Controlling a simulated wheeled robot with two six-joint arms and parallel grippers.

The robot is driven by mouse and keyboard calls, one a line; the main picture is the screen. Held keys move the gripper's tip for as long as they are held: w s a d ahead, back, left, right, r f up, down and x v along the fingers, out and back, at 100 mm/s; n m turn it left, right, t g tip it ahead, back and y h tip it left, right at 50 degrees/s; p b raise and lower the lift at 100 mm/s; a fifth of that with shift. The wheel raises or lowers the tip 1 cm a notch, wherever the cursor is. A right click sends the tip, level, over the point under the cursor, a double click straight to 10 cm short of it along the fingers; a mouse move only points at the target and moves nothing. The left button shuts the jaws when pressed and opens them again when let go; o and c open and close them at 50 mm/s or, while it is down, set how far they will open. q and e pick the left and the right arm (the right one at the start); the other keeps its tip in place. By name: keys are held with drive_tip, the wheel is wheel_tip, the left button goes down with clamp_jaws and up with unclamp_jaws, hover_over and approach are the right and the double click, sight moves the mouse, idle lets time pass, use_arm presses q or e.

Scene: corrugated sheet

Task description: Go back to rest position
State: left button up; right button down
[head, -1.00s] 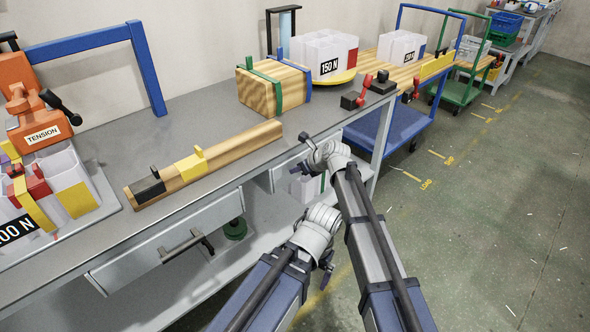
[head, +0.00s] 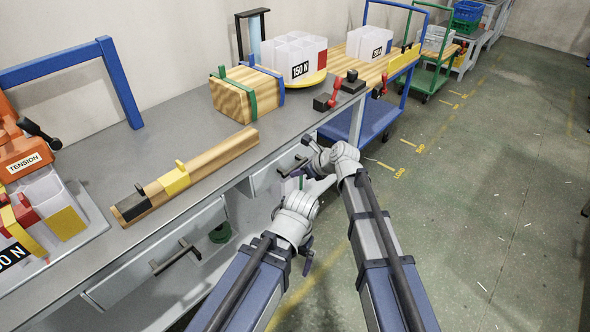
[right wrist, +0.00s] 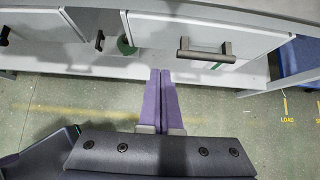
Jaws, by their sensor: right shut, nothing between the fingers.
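My right gripper (head: 308,146) is in front of the workbench's front edge, beside the drawers, at the end of the arm on the right in the head view. In the right wrist view its two purple fingers (right wrist: 161,88) lie together with nothing between them, pointing toward the bench front. My left gripper (head: 306,188) is just below and left of the right wrist. It is mostly hidden by its own wrist, so its fingers cannot be judged. Both arms reach forward over the floor beside the bench, close together.
The grey workbench (head: 150,150) runs along the left, with drawers below; a drawer handle (right wrist: 205,52) shows close ahead. On it are a wooden beam (head: 215,157), a wooden block (head: 232,98) and orange tension device (head: 20,150). A blue cart (head: 372,122) stands beyond. Floor at right is clear.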

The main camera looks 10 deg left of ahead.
drive_tip(key=s+d+f+n+g+h, duration=0.2)
drive_tip(key=s+d+f+n+h, duration=0.15)
drive_tip(key=s+d+n, duration=0.85)
drive_tip(key=s+d+f+n+g+h, duration=0.2)
drive_tip(key=s+d+f+n+h, duration=0.15)
drive_tip(key=s+d+n, duration=0.8)
drive_tip(key=s+a+n+g+h, duration=0.1)
drive_tip(key=s+a+n, duration=0.15)
drive_tip(key=a, duration=0.25)
drive_tip(key=s+a+n, duration=0.1)
drive_tip(key=a+n, duration=0.2)
drive_tip(key=a, duration=0.2)
wheel_tip(320, 180, up, 16)
drive_tip(key=p, duration=1.5)
drive_tip(key=shift+s+a+r+p, duration=0.15)
drive_tip(key=shift+a+p, duration=0.15)
